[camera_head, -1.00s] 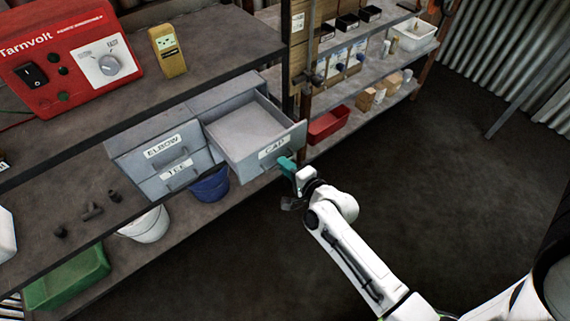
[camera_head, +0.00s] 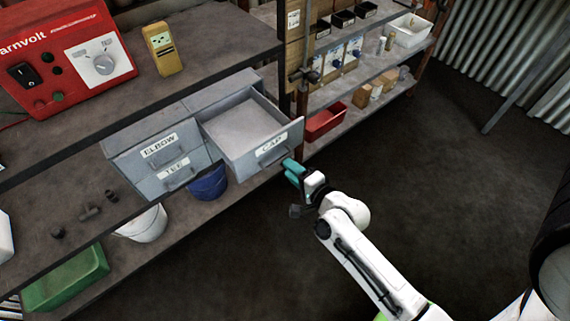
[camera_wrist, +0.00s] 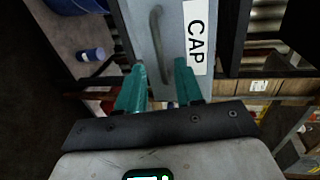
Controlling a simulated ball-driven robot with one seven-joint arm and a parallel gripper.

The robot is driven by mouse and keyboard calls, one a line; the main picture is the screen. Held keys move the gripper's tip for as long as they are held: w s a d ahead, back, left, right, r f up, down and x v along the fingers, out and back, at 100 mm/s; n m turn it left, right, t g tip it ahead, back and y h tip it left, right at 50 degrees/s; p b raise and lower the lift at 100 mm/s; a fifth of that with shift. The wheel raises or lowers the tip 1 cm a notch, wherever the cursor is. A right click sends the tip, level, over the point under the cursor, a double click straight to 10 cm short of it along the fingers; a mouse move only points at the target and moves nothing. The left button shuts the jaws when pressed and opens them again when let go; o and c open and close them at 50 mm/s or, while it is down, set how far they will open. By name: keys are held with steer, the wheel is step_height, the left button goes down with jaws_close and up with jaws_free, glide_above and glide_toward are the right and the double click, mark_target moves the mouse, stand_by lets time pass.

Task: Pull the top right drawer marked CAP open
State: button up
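The grey drawer marked CAP (camera_head: 285,142) is the top right one of the small drawer cabinet (camera_head: 140,127). It stands pulled well out, and the part of its inside that shows looks empty. My gripper (camera_head: 291,168), with teal fingers, is just in front of the drawer's front, near its lower right part. In the wrist view the CAP front (camera_wrist: 176,15) and its upright-looking bar handle (camera_wrist: 157,42) lie ahead of my gripper (camera_wrist: 160,72). The fingers are spread with nothing between their tips, and the handle appears beyond them.
The ELBOW drawer (camera_head: 160,147) and TEE drawer (camera_head: 177,172) are shut. A blue tub (camera_head: 208,184) and white bucket (camera_head: 146,224) stand below. A red bin (camera_head: 325,121) sits on the shelf to the right. The floor (camera_head: 440,165) on the right is clear.

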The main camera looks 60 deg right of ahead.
steer(key=v, duration=0.6)
steer(key=shift+s, duration=0.35)
steer(key=shift+a, duration=0.1)
